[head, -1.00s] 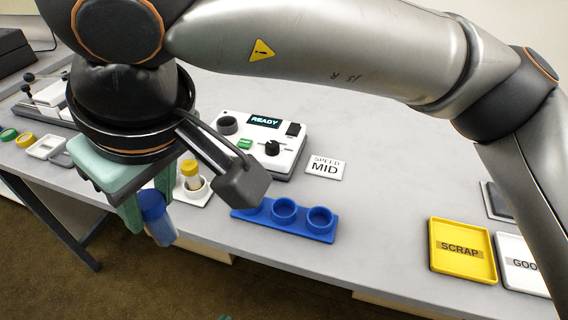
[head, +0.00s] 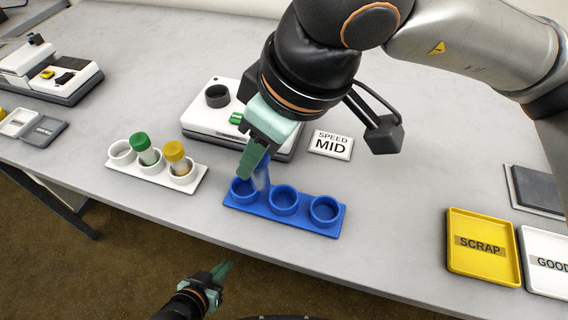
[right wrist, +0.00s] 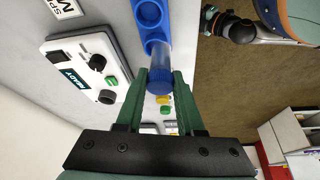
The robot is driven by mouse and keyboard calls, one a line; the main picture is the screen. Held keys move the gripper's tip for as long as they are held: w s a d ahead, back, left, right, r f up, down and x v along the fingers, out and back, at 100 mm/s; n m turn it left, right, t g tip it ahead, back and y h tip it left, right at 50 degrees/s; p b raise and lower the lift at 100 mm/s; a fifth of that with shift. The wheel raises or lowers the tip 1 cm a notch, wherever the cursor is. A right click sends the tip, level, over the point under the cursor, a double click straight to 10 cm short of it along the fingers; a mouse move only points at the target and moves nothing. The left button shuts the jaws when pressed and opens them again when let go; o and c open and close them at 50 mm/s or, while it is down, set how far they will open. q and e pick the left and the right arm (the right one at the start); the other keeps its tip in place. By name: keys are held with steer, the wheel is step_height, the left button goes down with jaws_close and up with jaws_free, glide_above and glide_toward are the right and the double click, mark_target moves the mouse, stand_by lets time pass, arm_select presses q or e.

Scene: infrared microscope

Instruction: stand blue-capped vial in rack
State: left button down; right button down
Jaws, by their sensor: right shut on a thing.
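The blue rack (head: 284,215) lies on the table with three round cups in a row. My right gripper (head: 254,165) is over its leftmost cup in the head view. It is shut on the blue-capped vial (head: 263,175), partly hidden by the fingers. In the right wrist view, the blue cap of the vial (right wrist: 160,84) is between the fingers (right wrist: 160,78), and its clear body points at the end cup of the rack (right wrist: 168,8). I cannot tell whether its bottom is inside the cup. My left gripper (head: 222,272) is low in front of the table, empty.
A white rack (head: 196,187) holds a green-capped vial (head: 147,152) and a yellow-capped vial (head: 178,160); its left cup is empty. A white device (head: 205,122) stands behind. A yellow SCRAP tray (head: 483,268) and white GOOD tray (head: 550,283) are at right.

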steer(key=d+f, duration=0.1)
steer(key=f, duration=0.1)
steer(key=d+f, duration=0.1)
steer(key=f, duration=0.1)
steer(key=w+d+f, duration=0.1)
steer(key=f, duration=0.2)
steer(key=shift+b, duration=0.3)
steer(key=shift+f, duration=0.2)
steer(key=c, duration=0.5)
jaws_free()
steer(key=shift+r, duration=0.1)
steer(key=shift+r, duration=0.1)
steer(key=shift+r, duration=0.2)
steer(key=p+v, duration=0.1)
steer(key=v, duration=1)
steer(key=shift+s+d+r+p, duration=0.15)
steer(key=shift+s+r+p, duration=0.05)
steer(key=shift+r+p, duration=0.15)
